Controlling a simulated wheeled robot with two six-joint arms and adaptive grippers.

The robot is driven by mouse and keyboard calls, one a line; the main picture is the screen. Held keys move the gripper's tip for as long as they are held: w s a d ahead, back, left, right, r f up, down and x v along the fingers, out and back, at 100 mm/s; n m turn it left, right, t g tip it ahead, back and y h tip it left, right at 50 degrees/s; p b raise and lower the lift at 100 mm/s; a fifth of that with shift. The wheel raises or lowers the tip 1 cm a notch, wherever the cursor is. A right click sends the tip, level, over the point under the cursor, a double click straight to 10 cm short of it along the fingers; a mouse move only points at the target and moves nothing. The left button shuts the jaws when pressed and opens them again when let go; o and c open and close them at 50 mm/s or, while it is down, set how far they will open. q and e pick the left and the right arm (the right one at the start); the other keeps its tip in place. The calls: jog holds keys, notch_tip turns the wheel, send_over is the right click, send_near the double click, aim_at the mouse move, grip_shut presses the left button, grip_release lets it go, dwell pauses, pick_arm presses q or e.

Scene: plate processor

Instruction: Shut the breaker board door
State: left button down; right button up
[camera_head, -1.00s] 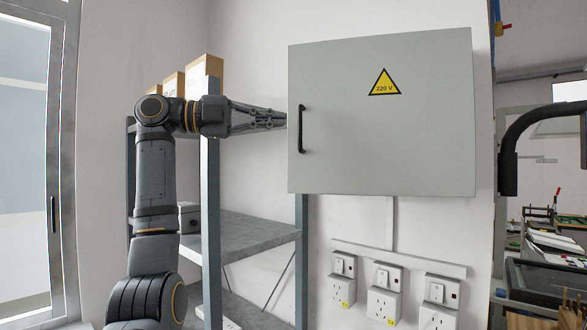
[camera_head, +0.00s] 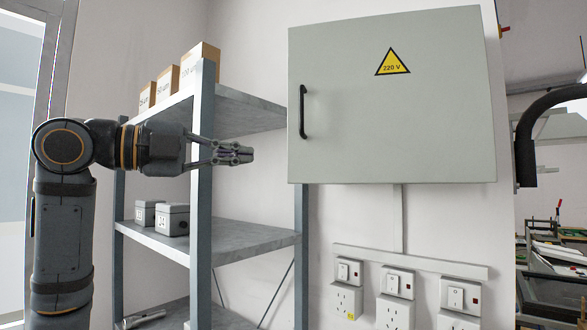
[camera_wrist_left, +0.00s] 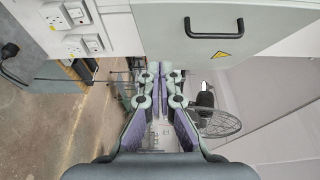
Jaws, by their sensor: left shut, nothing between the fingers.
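The breaker board door (camera_head: 400,125) is a grey-green panel with a yellow 220 V warning triangle and a black handle (camera_head: 303,112) at its left edge. In the head view the door lies flat across the front of its box, with no gap visible. My left gripper (camera_head: 250,154) is shut and empty, to the left of the door and apart from it, in front of the shelf. In the left wrist view the fingers (camera_wrist_left: 160,72) are together, and the door (camera_wrist_left: 225,20) with its handle (camera_wrist_left: 213,35) is above them. My right gripper is not in view.
A metal shelf (camera_head: 250,240) with cardboard boxes (camera_head: 200,65) on top and grey socket boxes (camera_head: 172,220) stands at the left. Several wall sockets (camera_head: 395,312) are below the door. A black curved bar (camera_head: 540,120) is at the right.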

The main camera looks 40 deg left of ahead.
pick_arm(q)
jog(key=p, duration=0.5)
send_near(311, 159)
jog(key=w+d, duration=0.2)
jog(key=d, duration=0.2)
jog(key=shift+w+a+r, duration=0.1)
jog(key=shift+w+a, duration=0.1)
jog(key=shift+w, duration=0.4)
jog(key=shift+w+a+r, duration=0.1)
jog(key=shift+w+a, duration=0.1)
jog(key=shift+w, duration=0.35)
jog(key=shift+w+a+f+p, duration=0.15)
jog(key=shift+w+a+p, duration=0.15)
jog(key=shift+w+a, duration=0.1)
jog(key=shift+w, duration=0.15)
